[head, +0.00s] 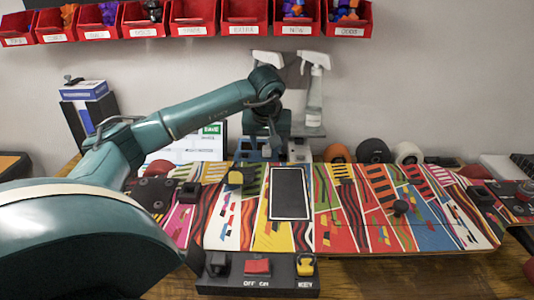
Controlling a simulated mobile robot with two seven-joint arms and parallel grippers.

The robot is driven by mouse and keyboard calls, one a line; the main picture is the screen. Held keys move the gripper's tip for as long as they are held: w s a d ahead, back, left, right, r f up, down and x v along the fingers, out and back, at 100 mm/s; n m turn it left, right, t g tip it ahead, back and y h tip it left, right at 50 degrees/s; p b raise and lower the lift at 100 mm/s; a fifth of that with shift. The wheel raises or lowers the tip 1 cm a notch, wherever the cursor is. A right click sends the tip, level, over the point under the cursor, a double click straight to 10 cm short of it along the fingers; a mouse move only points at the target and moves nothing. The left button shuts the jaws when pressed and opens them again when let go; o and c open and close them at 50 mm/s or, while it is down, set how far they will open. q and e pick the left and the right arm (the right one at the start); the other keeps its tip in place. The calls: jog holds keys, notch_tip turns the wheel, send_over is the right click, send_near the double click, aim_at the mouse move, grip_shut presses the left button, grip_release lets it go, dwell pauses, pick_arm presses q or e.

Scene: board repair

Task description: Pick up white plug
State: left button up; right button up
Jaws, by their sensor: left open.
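My left gripper (273,148) is over the back edge of the patterned board (350,235), pointing down with its jaws open. Its fingers are small and partly merge with dark and blue parts behind them. A small white piece (299,152) stands just right of the gripper at the board's back edge; it may be the white plug, but it is too small to be sure. I see nothing held between the fingers. My right gripper is not in view.
A black switch box (257,285) with a red switch and yellow key stands in front. Spray bottles (315,95) and several wheels (373,151) stand behind the board. Red bins (245,18) hang on the wall. A dark screen (290,192) lies on the board.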

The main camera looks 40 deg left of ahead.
pick_arm(q)
jog(key=shift+x, duration=0.8)
jog(key=shift+s, duration=0.1)
jog(key=shift+c, duration=0.2)
grip_shut()
